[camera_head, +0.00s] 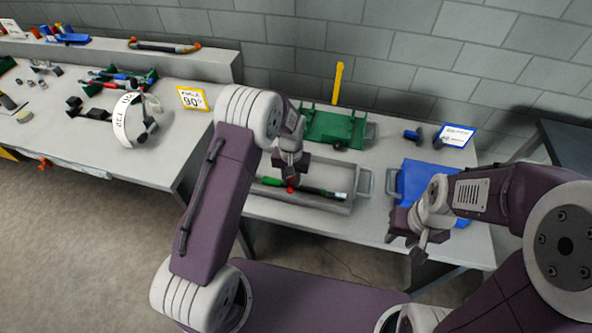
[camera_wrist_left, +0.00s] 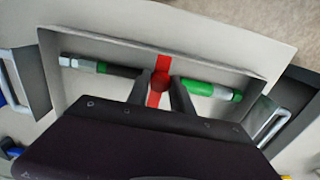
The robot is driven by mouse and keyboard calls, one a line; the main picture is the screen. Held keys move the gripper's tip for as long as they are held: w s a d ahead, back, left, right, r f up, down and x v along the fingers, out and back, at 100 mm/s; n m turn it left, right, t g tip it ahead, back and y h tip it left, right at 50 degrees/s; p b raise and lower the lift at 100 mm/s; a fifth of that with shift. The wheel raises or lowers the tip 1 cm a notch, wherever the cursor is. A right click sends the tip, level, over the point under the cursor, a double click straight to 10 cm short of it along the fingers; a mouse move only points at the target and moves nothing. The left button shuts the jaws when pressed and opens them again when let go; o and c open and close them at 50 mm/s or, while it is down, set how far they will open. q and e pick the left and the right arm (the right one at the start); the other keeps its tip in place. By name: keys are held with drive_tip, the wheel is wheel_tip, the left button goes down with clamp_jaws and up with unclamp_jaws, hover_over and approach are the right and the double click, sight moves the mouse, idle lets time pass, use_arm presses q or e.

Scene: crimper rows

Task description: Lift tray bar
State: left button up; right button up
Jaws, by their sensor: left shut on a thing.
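A grey tray (camera_head: 348,206) with a metal handle at its end (camera_head: 365,182) sits on the table. A long bar with green and dark parts (camera_head: 322,191) lies lengthwise in it; it also shows in the left wrist view (camera_wrist_left: 201,88). A red knob (camera_wrist_left: 160,82) stands at the bar's middle, by a red strip (camera_wrist_left: 165,63) across the tray. My left gripper (camera_head: 292,177) is over the tray, its fingers (camera_wrist_left: 162,92) shut on the red knob. Whether the bar is clear of the tray floor, I cannot tell. My right gripper (camera_head: 421,250) hangs near the table's front edge, apart from the tray.
A green tray (camera_head: 335,127) stands behind the grey one, with a yellow upright (camera_head: 337,83) beyond. A blue tray (camera_head: 418,178) is to the right, partly behind my right arm. A blue sign (camera_head: 455,135) stands behind it. A white headband-like item (camera_head: 122,118) and tools occupy the left table.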

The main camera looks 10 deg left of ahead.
use_arm(q)
drive_tip(key=w+r+p, duration=0.3)
drive_tip(key=r+p, duration=0.2)
drive_tip(key=r, duration=0.2)
drive_tip(key=shift+w, duration=0.3)
drive_tip(key=shift+d+r, duration=0.1)
drive_tip(key=shift+w+r+p, duration=0.75)
drive_tip(key=shift+w+r, duration=0.1)
drive_tip(key=shift+w, duration=0.2)
drive_tip(key=w+r+p, duration=0.2)
drive_tip(key=w+r, duration=0.1)
drive_tip(key=w, duration=0.3)
drive_tip(key=shift+w+r+p, duration=0.25)
drive_tip(key=shift+r+p, duration=0.1)
drive_tip(key=shift+p, duration=0.05)
drive_tip(key=shift+d, duration=0.1)
